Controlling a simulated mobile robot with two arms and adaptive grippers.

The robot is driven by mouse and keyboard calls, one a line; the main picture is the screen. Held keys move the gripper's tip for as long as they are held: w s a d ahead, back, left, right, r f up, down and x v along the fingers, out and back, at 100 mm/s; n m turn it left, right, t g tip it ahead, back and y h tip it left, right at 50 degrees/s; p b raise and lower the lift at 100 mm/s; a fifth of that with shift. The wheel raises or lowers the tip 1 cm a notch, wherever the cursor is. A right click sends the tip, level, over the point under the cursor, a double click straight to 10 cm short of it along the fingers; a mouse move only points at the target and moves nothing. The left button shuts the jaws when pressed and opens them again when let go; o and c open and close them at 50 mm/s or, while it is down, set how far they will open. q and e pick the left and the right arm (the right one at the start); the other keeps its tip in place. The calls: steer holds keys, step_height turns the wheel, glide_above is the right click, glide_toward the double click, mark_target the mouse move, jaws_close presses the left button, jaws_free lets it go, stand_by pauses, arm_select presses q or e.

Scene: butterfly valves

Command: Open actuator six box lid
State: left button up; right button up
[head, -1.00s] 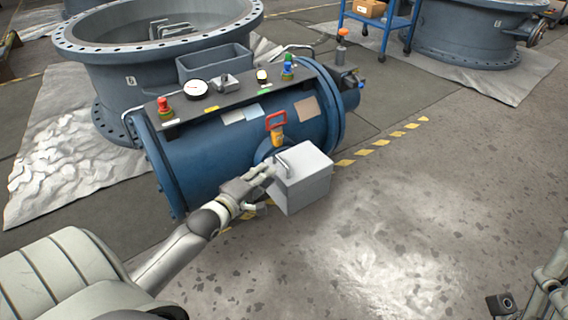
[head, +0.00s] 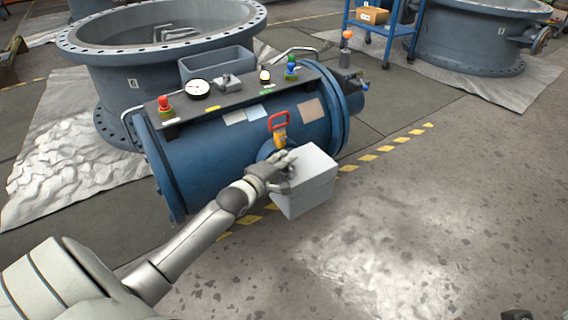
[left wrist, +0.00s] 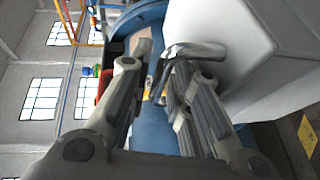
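The actuator's light grey box (head: 308,198) sticks out from the front of the blue cylinder, and its lid (head: 312,161) looks shut. My left gripper (head: 288,163) is at the lid's left edge, over the handle, and its fingers mostly hide the handle in the head view. In the left wrist view the metal handle (left wrist: 192,50) reaches from the box face to between the fingers of my left gripper (left wrist: 163,62). The fingers stand apart there, and I cannot tell whether either touches the handle. Only dark bits of my right arm show at the bottom right.
The blue cylinder (head: 215,160) carries a red-handled valve (head: 278,125) just behind the box. A gauge (head: 197,88), a red button (head: 164,103) and a grey tray (head: 217,65) are on or behind its top. The floor right of the box is clear.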

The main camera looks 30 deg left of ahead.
arm_select(q)
jaws_close()
steer(key=shift+r, duration=0.1)
stand_by(0.3)
